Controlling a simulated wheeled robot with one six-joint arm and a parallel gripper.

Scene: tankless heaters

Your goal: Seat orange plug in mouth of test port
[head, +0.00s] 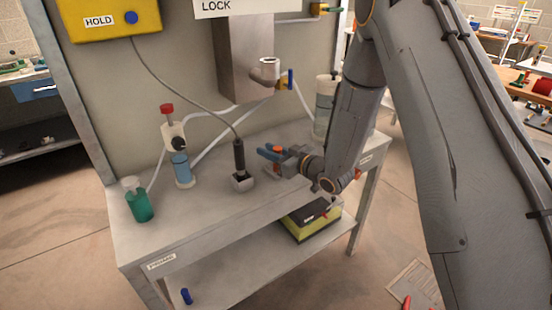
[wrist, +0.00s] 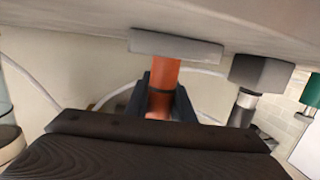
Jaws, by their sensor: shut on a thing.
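The orange plug (wrist: 163,78) is between the dark fingers of my gripper (wrist: 160,103) in the wrist view, which shows the bench at the top. The plug's end meets a flat grey block (wrist: 175,47) on the bench; I cannot tell whether it sits inside it. In the head view, a bit of orange plug (head: 278,148) shows at the blue-grey fingers of my gripper (head: 270,152), low over the bench. What looks like the test port, a pale fitting with a round upturned mouth (head: 265,65), juts from the metal box above. It stands apart from the plug.
A black-handled probe (head: 239,157) stands in a grey block left of my gripper, its cable rising to the yellow HOLD box (head: 115,18). A blue valve lever (head: 290,79) sits beside the fitting. A clear canister (head: 325,105) stands behind. The bench's front (head: 205,215) is clear.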

